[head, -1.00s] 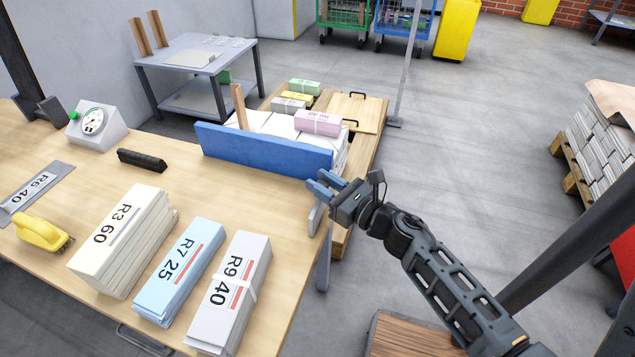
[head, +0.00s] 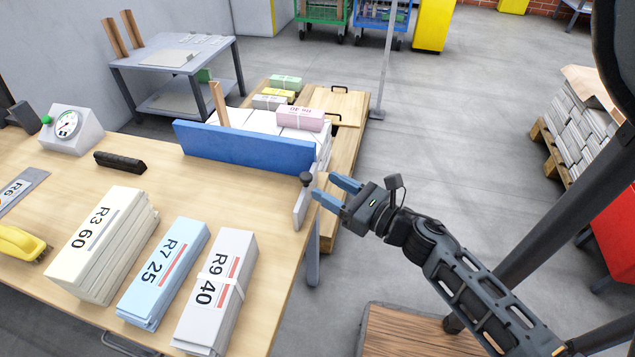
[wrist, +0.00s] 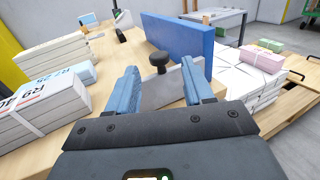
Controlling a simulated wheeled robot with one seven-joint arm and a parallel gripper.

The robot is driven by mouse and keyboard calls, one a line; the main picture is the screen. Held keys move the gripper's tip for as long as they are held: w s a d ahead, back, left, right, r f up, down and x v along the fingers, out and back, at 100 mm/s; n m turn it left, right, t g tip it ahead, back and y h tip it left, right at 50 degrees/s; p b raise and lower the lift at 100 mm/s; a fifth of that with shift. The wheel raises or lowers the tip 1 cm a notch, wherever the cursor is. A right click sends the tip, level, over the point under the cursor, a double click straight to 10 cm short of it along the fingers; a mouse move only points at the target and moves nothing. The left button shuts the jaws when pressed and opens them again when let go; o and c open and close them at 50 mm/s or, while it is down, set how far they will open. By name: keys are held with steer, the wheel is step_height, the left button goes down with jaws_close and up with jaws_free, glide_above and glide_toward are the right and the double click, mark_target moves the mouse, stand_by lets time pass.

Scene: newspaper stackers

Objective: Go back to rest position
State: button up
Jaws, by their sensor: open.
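My gripper (head: 336,191) is open and empty, with its two blue fingers apart. In the head view it hangs just off the right edge of the wooden table (head: 262,192), beside a small grey bracket with a dark knob (head: 304,201). The wrist view shows both blue fingers (wrist: 158,90) pointing over the table, with the bracket's dark knob (wrist: 159,62) beyond them. I cannot tell from these views whether a finger touches the bracket.
A blue board (head: 243,148) stands along the table's far right side. Stacks R3 60 (head: 101,245), R7 25 (head: 164,273) and R9 40 (head: 216,292) lie at the front. A pink bundle (head: 300,118) sits on white stacks behind the board.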

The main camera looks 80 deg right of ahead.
steer(key=shift+s+a, duration=0.25)
steer(key=shift+s, duration=0.35)
steer(key=s+a+r+m+g+y+p, duration=0.1)
steer(key=s+a+r+m+y+p, duration=0.2)
steer(key=a+r+m, duration=0.5)
steer(key=s+a+r+m+y+p, duration=0.4)
steer(key=a+r+m, duration=0.5)
steer(key=a+m, duration=0.7)
steer(key=s+m, duration=0.1)
steer(key=m, duration=0.6)
steer(key=shift+a+r+g+p, duration=0.25)
steer(key=shift+r+g+p, duration=0.05)
steer(key=shift+g+p, duration=0.1)
